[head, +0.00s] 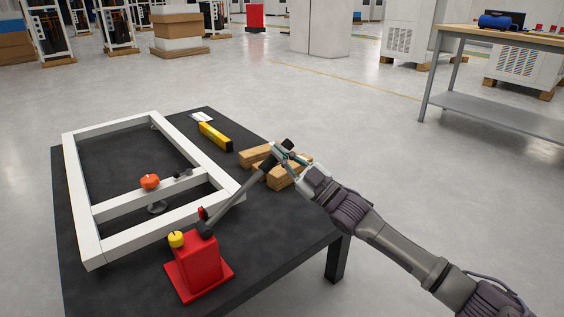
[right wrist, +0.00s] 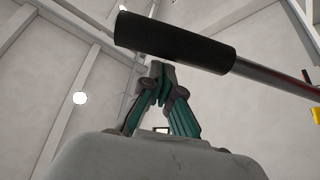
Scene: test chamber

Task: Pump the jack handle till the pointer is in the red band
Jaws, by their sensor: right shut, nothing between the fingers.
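The red jack (head: 198,264) stands upright on the near part of the dark table. Its grey handle (head: 236,201) slants up to the right and ends in a black grip (right wrist: 172,42). My right gripper (head: 286,155) is shut and empty at the grip end. In the right wrist view, its fingertips (right wrist: 160,72) lie close against the grip's side, not around it; I cannot tell whether they touch. I cannot make out a pointer or red band. My left gripper is not in view.
A white frame (head: 85,215) lies on the dark table (head: 270,262), with an orange part (head: 149,181) on its crossbar. Wooden blocks (head: 285,178) lie beneath my right gripper. A yellow level (head: 214,136) lies behind. A workbench (head: 495,104) stands at the right.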

